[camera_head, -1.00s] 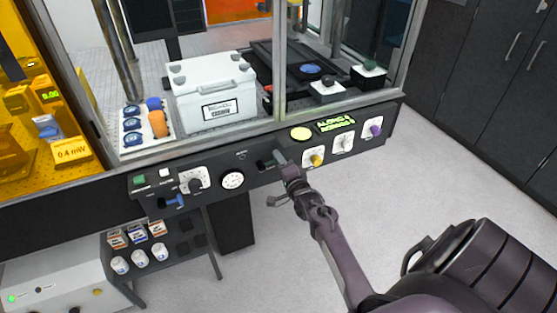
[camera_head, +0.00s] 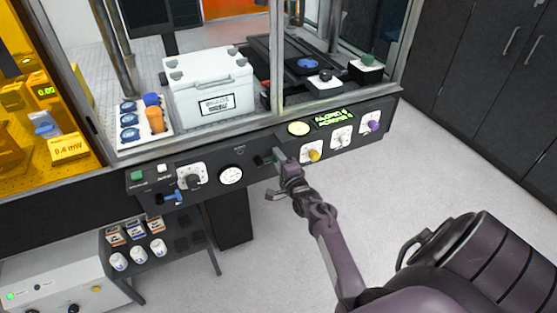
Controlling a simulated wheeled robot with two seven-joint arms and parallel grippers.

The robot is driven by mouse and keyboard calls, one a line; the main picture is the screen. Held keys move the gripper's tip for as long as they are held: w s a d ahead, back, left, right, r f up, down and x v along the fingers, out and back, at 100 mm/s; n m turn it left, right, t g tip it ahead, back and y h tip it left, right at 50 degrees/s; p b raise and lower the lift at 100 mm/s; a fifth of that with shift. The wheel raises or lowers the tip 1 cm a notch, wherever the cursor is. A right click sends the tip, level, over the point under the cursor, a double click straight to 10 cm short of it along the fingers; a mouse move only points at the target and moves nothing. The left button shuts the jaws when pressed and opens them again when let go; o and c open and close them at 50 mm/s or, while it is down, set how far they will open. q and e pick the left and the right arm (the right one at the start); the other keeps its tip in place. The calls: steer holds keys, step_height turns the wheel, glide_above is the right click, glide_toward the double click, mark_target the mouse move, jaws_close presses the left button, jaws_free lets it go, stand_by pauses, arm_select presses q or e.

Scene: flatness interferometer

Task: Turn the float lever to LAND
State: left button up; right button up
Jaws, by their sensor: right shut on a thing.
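The float lever (camera_head: 278,153) is a small grey-green handle on the black front panel, right of the round white dial gauge (camera_head: 231,175). My right gripper (camera_head: 281,160) reaches it from the lower right and is shut on it. The gripper's fingers hide much of the lever and its slot. The lever's markings are too small to read. My left gripper is not in view.
The black panel (camera_head: 262,179) also carries a blue lever (camera_head: 174,197), a yellow knob (camera_head: 314,156), a purple knob (camera_head: 374,126) and a green display (camera_head: 334,117). A white box (camera_head: 208,82) stands behind the frame. The floor at right is clear.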

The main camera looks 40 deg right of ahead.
steer(key=o, duration=1)
steer(key=shift+f, duration=0.1)
steer(key=v, duration=0.7)
steer(key=shift+s+a, duration=0.1)
steer(key=shift+s, duration=0.3)
